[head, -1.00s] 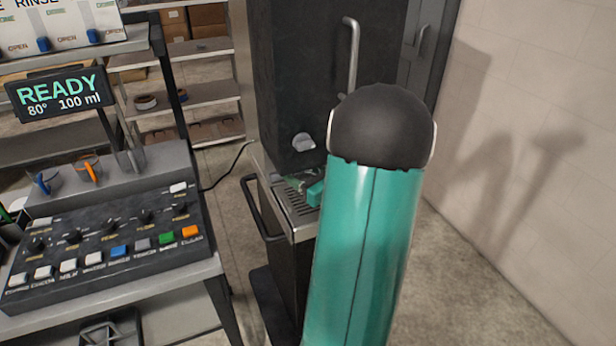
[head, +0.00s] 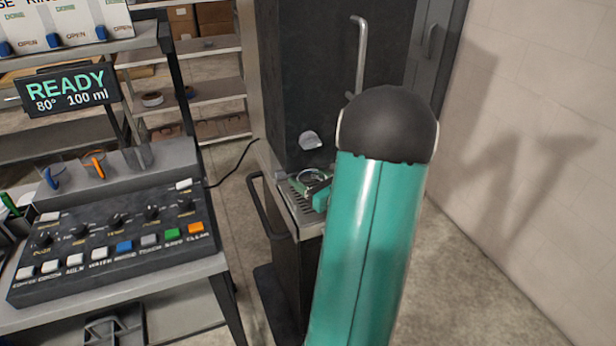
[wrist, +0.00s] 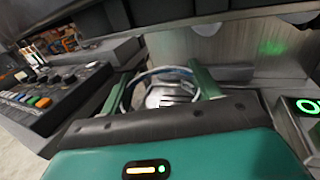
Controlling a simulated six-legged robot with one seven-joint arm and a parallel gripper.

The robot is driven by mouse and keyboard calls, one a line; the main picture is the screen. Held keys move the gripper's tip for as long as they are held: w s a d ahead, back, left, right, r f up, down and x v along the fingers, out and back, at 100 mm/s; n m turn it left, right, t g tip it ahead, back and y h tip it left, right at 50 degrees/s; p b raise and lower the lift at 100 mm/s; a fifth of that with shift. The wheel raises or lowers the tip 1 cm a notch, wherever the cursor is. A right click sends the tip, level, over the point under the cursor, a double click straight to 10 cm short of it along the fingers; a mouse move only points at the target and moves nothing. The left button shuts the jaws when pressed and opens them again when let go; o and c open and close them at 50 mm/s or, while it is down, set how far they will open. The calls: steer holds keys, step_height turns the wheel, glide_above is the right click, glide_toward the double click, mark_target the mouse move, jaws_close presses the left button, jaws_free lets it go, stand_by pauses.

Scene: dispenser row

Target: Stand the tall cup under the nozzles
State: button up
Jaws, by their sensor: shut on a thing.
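My gripper (head: 308,186) is low over the slotted drip tray (head: 301,212) of the dark dispenser, mostly hidden behind my arm in the head view. In the wrist view its two green fingers (wrist: 160,78) are on either side of a clear cup (wrist: 158,71), shut on it. The cup's round rim also shows in the head view (head: 311,175). Whether its base touches the tray is hidden. A pale nozzle (head: 310,141) juts from the dispenser front above and behind the cup; I cannot tell if the cup is right below it.
A control panel (head: 112,243) with buttons and knobs stands on the left counter. A READY screen (head: 69,88) hangs above. A wall (head: 540,100) is at right.

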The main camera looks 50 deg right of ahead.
steer(key=shift+f, duration=0.35)
steer(key=o, duration=1.1)
steer(key=s+a, duration=0.1)
steer(key=s, duration=0.8)
steer(key=s+a, duration=0.1)
steer(key=s, duration=0.3)
steer(key=shift+s+a, duration=0.3)
